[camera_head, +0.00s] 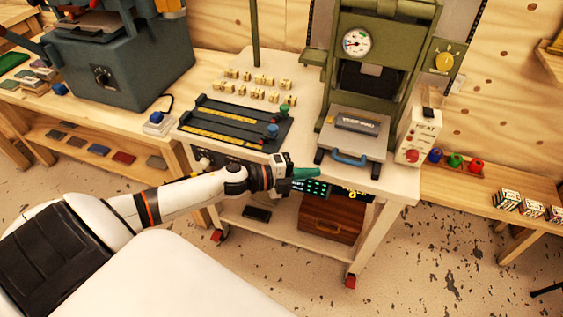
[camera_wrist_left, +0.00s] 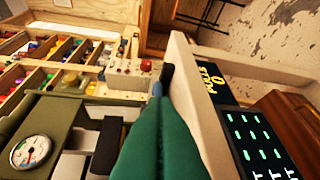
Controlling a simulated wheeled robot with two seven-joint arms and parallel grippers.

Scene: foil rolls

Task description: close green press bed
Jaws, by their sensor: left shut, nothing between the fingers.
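The green press (camera_head: 385,48) stands at the back of the white table, with a round gauge on its front. Its grey bed (camera_head: 357,133) sticks out toward me and carries a dark lettered block (camera_head: 357,123). A blue handle (camera_head: 350,159) with black feet is on the bed's front. My left gripper (camera_head: 318,173) has green fingers, shut and empty, in front of the handle's left end near the table's front edge. In the left wrist view, the fingers (camera_wrist_left: 160,102) point toward a small blue part of the handle (camera_wrist_left: 157,89), mostly hidden behind them; contact is unclear.
A white heat control box (camera_head: 416,140) stands right of the bed. Dark rails (camera_head: 235,122) and yellow letter blocks (camera_head: 258,82) lie left of the press. A display panel (camera_head: 313,188) is below the table edge. The floor in front is clear.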

